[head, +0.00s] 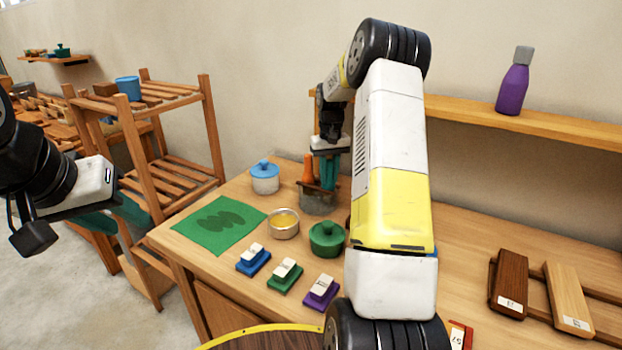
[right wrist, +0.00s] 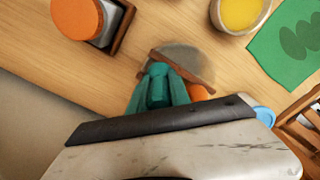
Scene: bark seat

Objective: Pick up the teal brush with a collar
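My right gripper (head: 328,176) points down over a grey holder (head: 318,203) with a brown wooden top. In the right wrist view its teal fingers (right wrist: 158,80) stand on either side of a teal handle (right wrist: 158,92), which looks like the brush. The handle is upright at the holder (right wrist: 183,58). Whether the fingers press on it I cannot tell. The brush's collar and lower end are hidden. An orange handle (head: 309,168) stands beside it in the same holder. My left gripper (head: 118,215) is at the far left, off the table, empty, with its teal fingers seemingly apart.
Near the holder are a blue-lidded pot (head: 265,178), a bowl of yellow stuff (head: 284,224), a green pot (head: 327,240) and a green mat (head: 217,224). An orange-topped item (right wrist: 78,17) sits nearby. A shelf (head: 520,122) with a purple bottle (head: 513,86) runs behind.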

